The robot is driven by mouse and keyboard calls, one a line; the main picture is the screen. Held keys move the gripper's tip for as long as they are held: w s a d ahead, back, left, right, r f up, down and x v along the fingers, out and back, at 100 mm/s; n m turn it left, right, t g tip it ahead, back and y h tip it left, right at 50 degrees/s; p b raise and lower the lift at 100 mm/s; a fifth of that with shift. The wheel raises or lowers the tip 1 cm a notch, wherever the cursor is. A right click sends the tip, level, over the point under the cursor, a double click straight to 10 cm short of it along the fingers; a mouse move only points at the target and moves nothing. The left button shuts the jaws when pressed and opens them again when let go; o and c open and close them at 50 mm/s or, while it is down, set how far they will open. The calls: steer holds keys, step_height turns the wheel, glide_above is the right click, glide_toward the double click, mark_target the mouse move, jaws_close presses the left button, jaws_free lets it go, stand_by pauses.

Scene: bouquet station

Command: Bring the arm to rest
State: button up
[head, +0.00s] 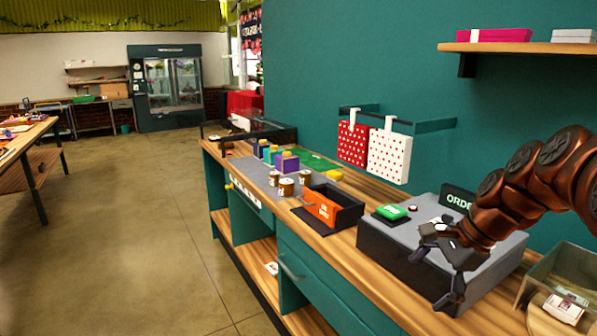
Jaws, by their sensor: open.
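My arm (545,175) is brown and jointed and reaches in from the right edge, bent downward. My gripper (445,275) is at its end, with dark fingers spread apart and nothing seen between them. It hangs over the front part of the grey box (400,250) on the counter. I cannot tell whether a fingertip touches the box. The far part of the box behind the gripper is partly hidden.
The grey box bears a green button (391,211) and an order sign (457,200). An orange-fronted bin (320,208), several small jars and a clear container (562,285) stand on the wooden counter (330,245). Dotted bags (388,156) hang behind. The floor (130,230) at left is clear.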

steer(key=s+a+f+n+g+h, duration=0.1)
steer(key=s+a+f+n, duration=0.25)
steer(key=s, duration=0.35)
steer(key=s+a+f+n+g+h, duration=0.1)
steer(key=s+a+f+n+g, duration=0.1)
steer(key=s+a+n, duration=0.4)
steer(key=s+d+f+n+h, duration=0.1)
steer(key=s+f+n, duration=0.1)
steer(key=s, duration=0.5)
steer(key=s+d+f+n+g+h, duration=0.1)
steer(key=s+d+f+n, duration=0.1)
steer(key=s, duration=0.6)
steer(key=shift+f+n+h, duration=0.4)
steer(key=shift+f+n, duration=0.45)
steer(key=shift+n, duration=0.4)
